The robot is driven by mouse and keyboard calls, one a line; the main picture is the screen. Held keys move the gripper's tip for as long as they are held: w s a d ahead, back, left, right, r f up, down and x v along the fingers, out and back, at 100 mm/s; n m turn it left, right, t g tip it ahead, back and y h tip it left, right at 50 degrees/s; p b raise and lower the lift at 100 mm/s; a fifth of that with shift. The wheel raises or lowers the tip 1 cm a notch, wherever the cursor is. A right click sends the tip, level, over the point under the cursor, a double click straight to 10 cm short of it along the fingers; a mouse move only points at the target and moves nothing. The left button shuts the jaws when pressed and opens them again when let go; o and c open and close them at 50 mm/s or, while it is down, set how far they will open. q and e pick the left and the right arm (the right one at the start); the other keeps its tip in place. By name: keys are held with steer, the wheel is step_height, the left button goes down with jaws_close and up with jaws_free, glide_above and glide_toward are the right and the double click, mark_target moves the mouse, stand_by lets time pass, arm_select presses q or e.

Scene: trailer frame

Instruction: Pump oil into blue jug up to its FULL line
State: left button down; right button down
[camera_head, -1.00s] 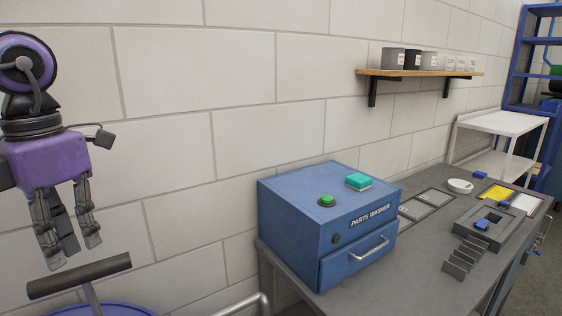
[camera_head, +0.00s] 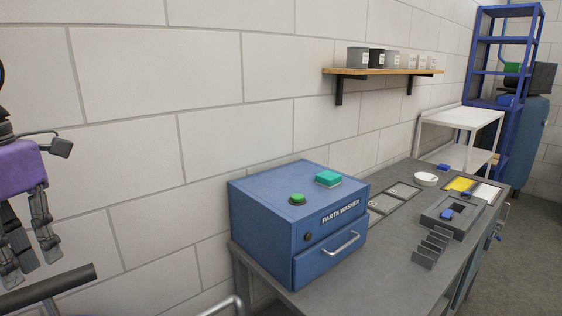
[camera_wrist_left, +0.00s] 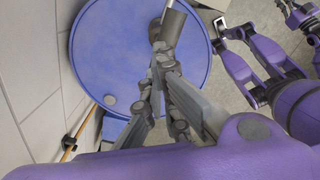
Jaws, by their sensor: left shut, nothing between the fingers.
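My left gripper (camera_head: 30,268) hangs at the left edge of the head view, fingers down, just above a dark grey pump handle bar (camera_head: 55,290). It is shut with nothing between its fingers. In the left wrist view its fingers (camera_wrist_left: 160,55) are above the blue drum lid (camera_wrist_left: 100,50), close to the end of the grey bar (camera_wrist_left: 172,22); contact cannot be told. Parts of my right arm and gripper (camera_wrist_left: 232,55) show at the right of that view; its jaw state is unclear. I cannot make out the blue jug or its FULL line.
A blue parts washer (camera_head: 300,225) with green and teal items on top stands on a grey workbench (camera_head: 395,265). A wall shelf (camera_head: 385,71) holds several containers. A white cart (camera_head: 462,118) and blue rack (camera_head: 497,60) stand behind. Floor at the right is clear.

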mark_target(51, 307)
stand_by(0.4)
arm_select(q)
steer(key=shift+f+b, duration=0.35)
steer(key=shift+f, duration=2.2)
steer(key=shift+f+b, duration=0.35)
steer(key=shift+f, duration=2.85)
steer(key=shift+r, duration=1.85)
step_height(51, 307, up, 5)
steer(key=shift+r+p, duration=0.1)
steer(key=shift+p, duration=0.2)
step_height(51, 307, up, 2)
steer(key=shift+r, duration=0.3)
arm_select(e)
steer(key=shift+s+a+f, duration=0.1)
steer(key=shift+s+f, duration=0.35)
steer(key=shift+f, duration=0.15)
